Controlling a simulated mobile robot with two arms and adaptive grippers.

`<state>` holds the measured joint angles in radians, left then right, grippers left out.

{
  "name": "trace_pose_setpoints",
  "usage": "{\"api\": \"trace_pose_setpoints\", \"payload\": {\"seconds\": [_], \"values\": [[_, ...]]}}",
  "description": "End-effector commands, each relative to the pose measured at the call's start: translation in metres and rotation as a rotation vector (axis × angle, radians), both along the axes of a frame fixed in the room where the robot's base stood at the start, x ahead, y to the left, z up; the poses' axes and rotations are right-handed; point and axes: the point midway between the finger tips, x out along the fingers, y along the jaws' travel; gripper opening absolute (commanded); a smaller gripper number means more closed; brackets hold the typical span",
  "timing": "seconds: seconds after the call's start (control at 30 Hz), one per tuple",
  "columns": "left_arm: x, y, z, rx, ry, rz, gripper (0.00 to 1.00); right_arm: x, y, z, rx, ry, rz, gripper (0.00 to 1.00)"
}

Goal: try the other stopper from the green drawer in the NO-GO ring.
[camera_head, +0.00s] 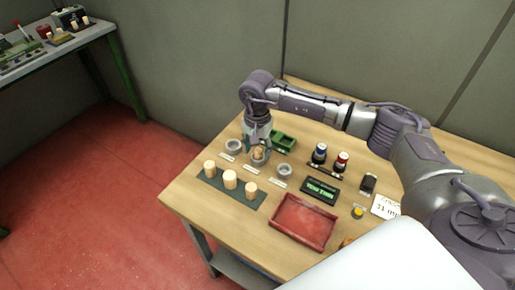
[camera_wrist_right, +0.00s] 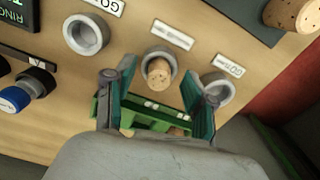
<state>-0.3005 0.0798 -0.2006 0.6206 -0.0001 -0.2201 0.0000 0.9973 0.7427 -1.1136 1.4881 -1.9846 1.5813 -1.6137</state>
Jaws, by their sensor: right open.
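A cork stopper (camera_head: 258,153) stands in the middle ring of three small grey rings; it also shows in the right wrist view (camera_wrist_right: 158,73). My right gripper (camera_head: 259,146) is over this stopper. In the wrist view its open fingers (camera_wrist_right: 166,86) are on either side of the stopper, apart from it. The outer rings (camera_head: 233,146) (camera_head: 284,171) are empty. Their labels partly read GO; the middle label is unreadable, so I cannot tell which is NO-GO. The green drawer (camera_head: 285,143) is behind the rings. A cork-coloured piece (camera_wrist_right: 177,132) shows at it, partly hidden by my gripper.
A dark mat (camera_head: 213,180) with three pale corks lies in front of the rings. Bare wood lies at the table's left edge.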

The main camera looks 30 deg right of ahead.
Motion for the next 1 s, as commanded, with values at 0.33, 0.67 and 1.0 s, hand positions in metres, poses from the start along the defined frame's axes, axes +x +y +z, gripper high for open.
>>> {"api": "trace_pose_setpoints", "payload": {"seconds": [0.33,0.67,1.0], "values": [[0.0,0.001,0.0,0.001,0.001,0.001,0.97,0.001,0.0,0.017,0.001,-0.004,-0.001,0.55],[0.0,0.0,0.0,0.0,0.0,0.001,0.97,0.001,0.0,0.086,0.0,-0.005,0.0,0.55],[0.0,0.0,0.0,0.0,0.0,0.001,0.97,0.0,0.0,0.12,0.0,0.0,0.0,0.55]]}}
